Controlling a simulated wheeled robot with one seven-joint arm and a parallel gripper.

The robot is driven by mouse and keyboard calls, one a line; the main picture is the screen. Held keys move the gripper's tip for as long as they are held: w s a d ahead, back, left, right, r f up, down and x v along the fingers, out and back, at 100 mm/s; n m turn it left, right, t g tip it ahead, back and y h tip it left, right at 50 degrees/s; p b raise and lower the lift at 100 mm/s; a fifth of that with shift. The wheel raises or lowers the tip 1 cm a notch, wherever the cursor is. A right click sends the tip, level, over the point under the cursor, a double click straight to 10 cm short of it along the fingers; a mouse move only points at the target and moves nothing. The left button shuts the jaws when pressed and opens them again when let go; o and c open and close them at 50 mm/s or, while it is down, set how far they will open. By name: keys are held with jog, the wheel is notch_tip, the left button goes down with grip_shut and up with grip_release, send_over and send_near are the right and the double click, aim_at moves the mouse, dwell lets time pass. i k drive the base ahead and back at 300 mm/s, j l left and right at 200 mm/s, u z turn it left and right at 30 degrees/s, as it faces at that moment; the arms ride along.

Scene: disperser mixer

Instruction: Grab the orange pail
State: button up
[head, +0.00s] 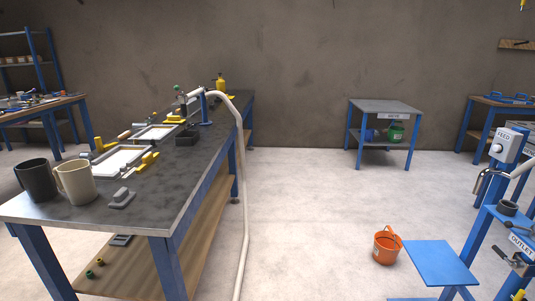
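The orange pail (386,247) stands upright on the pale floor at the lower right of the head view. My gripper is not in view.
A blue platform (440,263) and the blue machine marked FEED and OUTLET (519,240) stand right of the pail. A long workbench (165,215) with mugs and trays fills the left. A small table (385,106) stands at the back. The floor between is clear.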

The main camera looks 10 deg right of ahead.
aim_at(387, 246)
jog(key=i+j, duration=0.1)
jog(key=i, duration=0.9)
jog(key=i+j, duration=0.1)
jog(key=i, duration=0.85)
jog(key=i+l+z, duration=0.1)
jog(key=i+z, duration=0.25)
jog(key=i, duration=0.6)
jog(key=i+j+z, duration=0.15)
jog(key=i+z, duration=0.2)
jog(key=i, duration=0.6)
jog(key=i+z, duration=0.2)
jog(key=i, duration=0.25)
jog(key=i+j+z, duration=0.2)
jog(key=i, duration=0.3)
